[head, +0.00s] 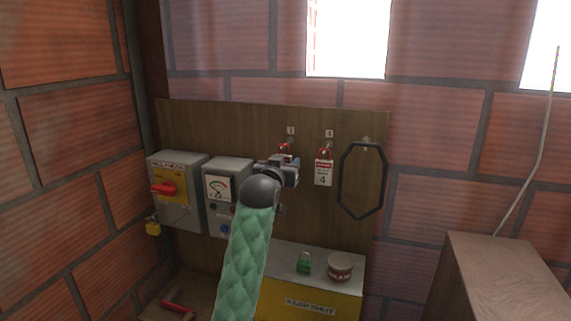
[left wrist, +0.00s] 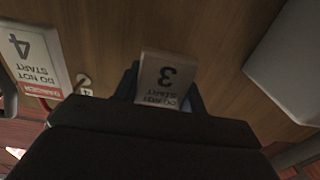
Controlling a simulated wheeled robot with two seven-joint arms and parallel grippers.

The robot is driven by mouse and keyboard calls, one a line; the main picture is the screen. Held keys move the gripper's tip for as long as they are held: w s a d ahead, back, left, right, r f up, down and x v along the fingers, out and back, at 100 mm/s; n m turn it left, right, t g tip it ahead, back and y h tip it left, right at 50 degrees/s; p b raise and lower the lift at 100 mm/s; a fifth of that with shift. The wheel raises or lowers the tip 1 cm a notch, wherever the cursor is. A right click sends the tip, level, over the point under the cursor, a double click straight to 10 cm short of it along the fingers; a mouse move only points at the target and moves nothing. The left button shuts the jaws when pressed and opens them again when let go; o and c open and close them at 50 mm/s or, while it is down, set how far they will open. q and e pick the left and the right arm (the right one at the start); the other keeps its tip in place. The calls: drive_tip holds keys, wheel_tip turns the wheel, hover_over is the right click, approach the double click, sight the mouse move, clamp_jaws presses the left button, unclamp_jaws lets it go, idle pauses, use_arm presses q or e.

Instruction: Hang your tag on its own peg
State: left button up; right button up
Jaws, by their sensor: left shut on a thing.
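My left gripper (head: 290,172) is in front of the wooden board, shut on a pale tag marked 3. In the left wrist view the tag (left wrist: 163,80) shows upside down between the dark fingers (left wrist: 162,98). In the head view the gripper hides most of the tag; a red loop (head: 285,147) shows above it, close below a peg (head: 291,141) under a small number plate. I cannot tell whether the loop is around that peg. A tag marked 4 (head: 323,173) hangs on the peg to the right. My right gripper is not in view.
A black ring-shaped loop (head: 361,181) hangs on the board's right. Grey boxes, one with a red switch (head: 164,188) and one with a gauge (head: 217,187), are on the left.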

use_arm(q)
drive_tip(key=o, duration=1.1)
drive_tip(key=shift+c, duration=0.2)
